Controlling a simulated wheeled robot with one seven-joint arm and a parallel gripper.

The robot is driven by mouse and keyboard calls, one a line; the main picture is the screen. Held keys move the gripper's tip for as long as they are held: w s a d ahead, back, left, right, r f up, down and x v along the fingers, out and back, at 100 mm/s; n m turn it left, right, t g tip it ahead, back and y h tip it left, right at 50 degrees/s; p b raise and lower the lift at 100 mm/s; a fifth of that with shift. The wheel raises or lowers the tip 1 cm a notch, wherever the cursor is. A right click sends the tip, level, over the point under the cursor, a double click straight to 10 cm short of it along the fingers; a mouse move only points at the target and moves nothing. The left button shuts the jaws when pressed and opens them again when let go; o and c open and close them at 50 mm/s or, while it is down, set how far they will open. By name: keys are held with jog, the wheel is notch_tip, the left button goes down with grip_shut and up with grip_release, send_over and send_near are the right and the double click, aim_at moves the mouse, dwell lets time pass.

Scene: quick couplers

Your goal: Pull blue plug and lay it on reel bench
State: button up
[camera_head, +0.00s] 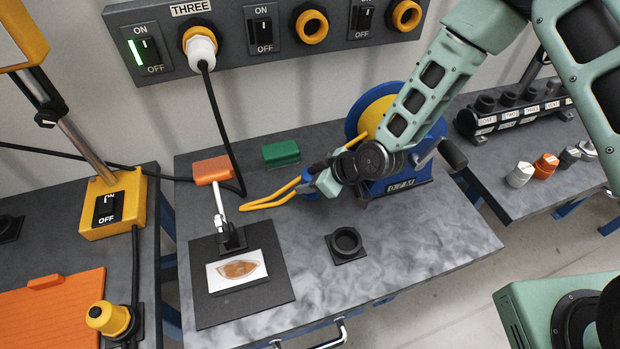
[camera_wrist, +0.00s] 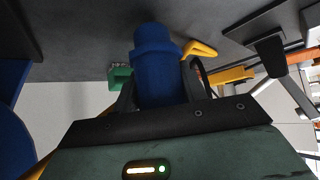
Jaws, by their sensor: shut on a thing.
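My gripper (camera_head: 314,184) is low over the reel bench (camera_head: 435,235), in front of the reel. It is shut on the blue plug (camera_wrist: 155,62), which shows between the fingers in the wrist view. In the head view the plug is small and partly hidden by my gripper. The reel (camera_head: 376,110) is blue and yellow and stands at the back of the bench. A yellow hose (camera_head: 262,204) loops over the bench to the left of my gripper. I cannot tell whether the plug touches the bench top.
A green block (camera_head: 281,153), an orange-handled tool (camera_head: 212,170) on a black plate (camera_head: 205,308) and an empty black round holder (camera_head: 346,244) are on the bench. A white plug (camera_head: 201,48) with a black cable sits in socket THREE. The bench's front right is clear.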

jog(key=shift+f+b, duration=0.45)
jog(key=shift+f, duration=0.15)
jog(key=o, duration=1.2)
jog(key=shift+c, duration=0.2)
jog(key=b+v, duration=0.1)
jog(key=v, duration=1.6)
jog(key=shift+d, duration=0.2)
jog(key=shift+s+r, duration=0.1)
jog(key=shift+r, duration=0.05)
